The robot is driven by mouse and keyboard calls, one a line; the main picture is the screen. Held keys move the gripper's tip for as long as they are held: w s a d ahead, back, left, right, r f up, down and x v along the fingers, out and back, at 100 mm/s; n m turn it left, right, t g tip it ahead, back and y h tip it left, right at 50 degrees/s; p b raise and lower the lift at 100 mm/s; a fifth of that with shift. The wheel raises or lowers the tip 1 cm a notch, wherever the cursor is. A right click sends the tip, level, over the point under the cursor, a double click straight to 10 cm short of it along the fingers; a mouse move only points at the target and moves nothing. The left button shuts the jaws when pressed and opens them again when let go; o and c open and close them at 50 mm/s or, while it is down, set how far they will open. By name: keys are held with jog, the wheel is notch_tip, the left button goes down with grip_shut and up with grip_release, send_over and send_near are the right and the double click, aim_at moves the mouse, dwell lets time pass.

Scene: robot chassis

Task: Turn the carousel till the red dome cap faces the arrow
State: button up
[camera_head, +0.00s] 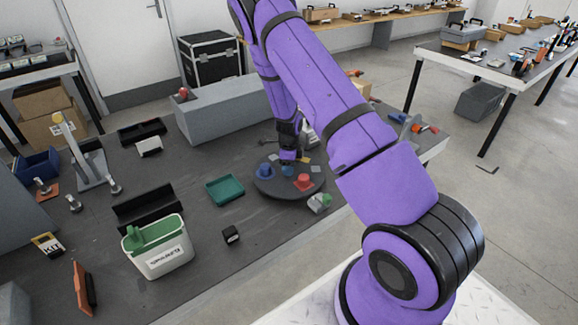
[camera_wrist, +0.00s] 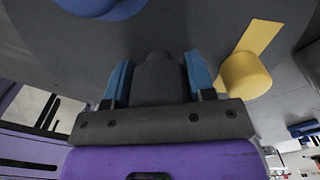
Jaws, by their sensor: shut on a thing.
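The carousel (camera_head: 275,189) is a dark round disc on the grey bench, in the middle of the head view. A red cap (camera_head: 303,182) sits on its front right part and a blue cap (camera_head: 264,171) on its left part. My gripper (camera_head: 289,158) reaches down at the disc's back edge. In the wrist view my gripper's blue fingers (camera_wrist: 160,82) are shut on a dark grey knob (camera_wrist: 158,70). A yellow strip (camera_wrist: 259,37) and a yellow round post (camera_wrist: 246,74) lie right of the fingers. Which yellow part is the arrow, I cannot tell.
A green tray (camera_head: 225,190) lies left of the carousel, and a white and green bin (camera_head: 158,252) stands at the front left. A grey block (camera_head: 220,108) stands behind. A small white and green piece (camera_head: 320,203) is close to the disc's front right edge.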

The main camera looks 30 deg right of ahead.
jog(key=shift+w, duration=0.1)
dwell(0.4)
jog(key=o, duration=1.3)
jog(key=shift+c, duration=0.2)
notch_tip(320, 180, up, 11)
jog(key=shift+f, duration=0.1)
